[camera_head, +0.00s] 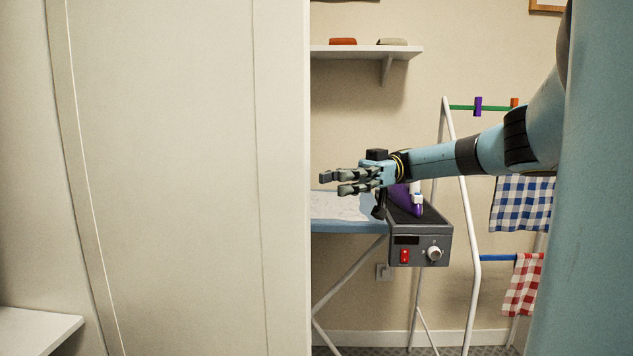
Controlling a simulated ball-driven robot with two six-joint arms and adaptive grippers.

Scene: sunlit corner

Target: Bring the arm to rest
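My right arm comes in from the right edge and stretches left across the picture. Its gripper (336,183) points left, with its dark fingers extended and apart, and nothing shows between them. It appears in front of the ironing board (345,227) and beside a dark grey box (420,246) with a red switch and a round knob. I cannot tell from this one view how high it is above the board. My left gripper is not in view.
A large pale panel (170,170) fills the left half, close to my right fingertips in the picture. A purple iron (413,205) sits on the grey box. A white drying rack (465,230) holds a blue checked cloth (522,204) and a red checked cloth (523,284). A shelf (365,50) is above.

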